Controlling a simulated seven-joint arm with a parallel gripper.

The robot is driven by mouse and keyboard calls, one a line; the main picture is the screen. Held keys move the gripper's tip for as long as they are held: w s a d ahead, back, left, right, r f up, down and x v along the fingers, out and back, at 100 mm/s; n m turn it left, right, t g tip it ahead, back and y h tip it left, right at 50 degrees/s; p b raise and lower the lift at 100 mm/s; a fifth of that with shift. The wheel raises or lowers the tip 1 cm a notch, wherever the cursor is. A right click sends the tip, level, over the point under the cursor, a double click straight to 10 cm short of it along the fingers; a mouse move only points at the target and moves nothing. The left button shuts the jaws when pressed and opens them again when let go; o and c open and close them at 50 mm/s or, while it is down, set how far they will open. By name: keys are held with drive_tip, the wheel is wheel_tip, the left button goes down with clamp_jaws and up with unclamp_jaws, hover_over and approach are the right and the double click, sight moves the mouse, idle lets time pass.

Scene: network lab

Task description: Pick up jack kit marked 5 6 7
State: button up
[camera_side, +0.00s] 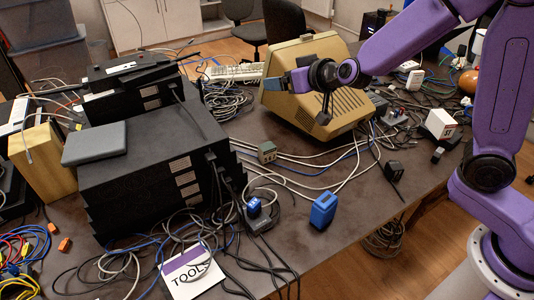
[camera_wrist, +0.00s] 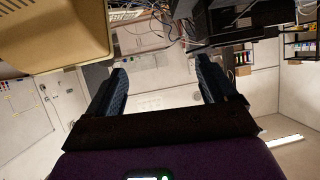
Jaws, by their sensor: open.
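No marking 5 6 7 can be read on any object, so I cannot tell which one is the jack kit. My gripper (camera_side: 270,83) points left in front of the beige monitor, well above the table. In the wrist view my gripper (camera_wrist: 163,76) is open, with nothing between its fingers.
The beige monitor (camera_side: 312,62) stands close behind my gripper and shows at upper left in the wrist view. A black equipment stack (camera_side: 150,190) fills the table's left side. Loose cables cross the table. A TOOLS card (camera_side: 190,272) lies at the front. Bare table shows right of the blue box.

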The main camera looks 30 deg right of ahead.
drive_tip(key=w+d+m+h, duration=0.1)
drive_tip(key=w+d+h, duration=0.1)
approach(269, 149)
drive_tip(key=shift+t, duration=0.4)
drive_tip(key=x, duration=0.4)
drive_tip(key=f+x, duration=0.1)
drive_tip(key=x, duration=0.1)
drive_tip(key=shift+s+d, duration=0.15)
drive_tip(key=shift+d, duration=0.25)
drive_tip(key=shift+a+x, duration=0.15)
drive_tip(key=shift+x, duration=1.25)
drive_tip(key=shift+a+x, duration=0.2)
drive_tip(key=shift+x, duration=1.15)
drive_tip(key=shift+c, duration=0.3)
drive_tip(key=shift+r, duration=0.1)
drive_tip(key=c, duration=1.1)
drive_tip(key=shift+o, duration=0.2)
